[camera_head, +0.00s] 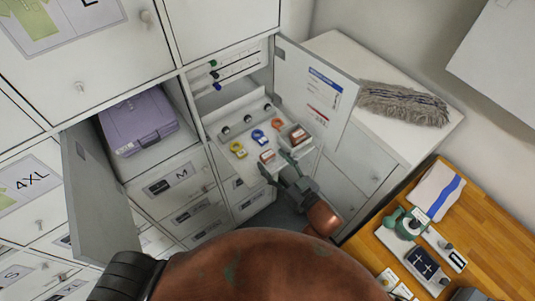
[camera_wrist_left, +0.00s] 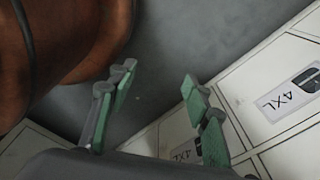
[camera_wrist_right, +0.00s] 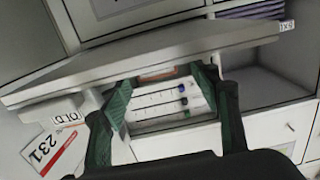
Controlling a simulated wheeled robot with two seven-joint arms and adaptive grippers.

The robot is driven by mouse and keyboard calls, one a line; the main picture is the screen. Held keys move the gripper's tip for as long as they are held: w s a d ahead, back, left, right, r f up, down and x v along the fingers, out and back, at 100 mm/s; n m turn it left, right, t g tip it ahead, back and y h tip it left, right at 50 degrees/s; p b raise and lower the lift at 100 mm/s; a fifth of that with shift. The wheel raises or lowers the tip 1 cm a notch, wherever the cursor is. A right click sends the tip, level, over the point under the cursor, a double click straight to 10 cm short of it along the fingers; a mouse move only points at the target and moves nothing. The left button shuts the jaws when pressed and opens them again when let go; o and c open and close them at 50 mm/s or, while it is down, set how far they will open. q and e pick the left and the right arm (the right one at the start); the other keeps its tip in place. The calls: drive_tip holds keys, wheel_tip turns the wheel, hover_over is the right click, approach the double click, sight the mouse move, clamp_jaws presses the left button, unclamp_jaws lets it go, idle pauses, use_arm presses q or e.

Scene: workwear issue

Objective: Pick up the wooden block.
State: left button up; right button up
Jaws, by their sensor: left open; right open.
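No block with clear wood grain shows. A small pale block with a reddish-brown top (camera_head: 267,156) lies at the front of the open locker's shelf, and a larger red-brown one (camera_head: 298,136) stands behind it to the right. My right gripper (camera_head: 275,161) is open, with its green fingertips close to the smaller block; I cannot tell whether they touch it. In the right wrist view a reddish-brown strip (camera_wrist_right: 157,73) shows beyond the open fingers. My left gripper (camera_wrist_left: 158,77) is open and empty in the left wrist view, near grey floor and cabinet fronts.
Yellow, blue and orange tags (camera_head: 258,136) lie on the shelf by round knobs. The open locker door (camera_head: 312,95) stands close to the right. A purple case (camera_head: 138,122) fills the left compartment. A wooden table (camera_head: 490,245) with several items is at the lower right.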

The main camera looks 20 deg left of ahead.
sight(271, 158)
drive_tip(key=x, duration=0.3)
drive_tip(key=shift+w+a+p, duration=0.15)
drive_tip(key=shift+w+p, duration=0.15)
drive_tip(key=shift+a, duration=0.15)
use_arm(q)
drive_tip(key=shift+w+r, duration=0.3)
drive_tip(key=shift+w, duration=0.2)
drive_tip(key=shift+w+r, duration=0.25)
drive_tip(key=shift+w, duration=0.25)
drive_tip(key=shift+s, duration=0.1)
use_arm(e)
drive_tip(key=shift+c, duration=0.6)
drive_tip(key=c, duration=0.5)
use_arm(q)
drive_tip(key=shift+s, duration=0.35)
use_arm(e)
drive_tip(key=c, duration=0.5)
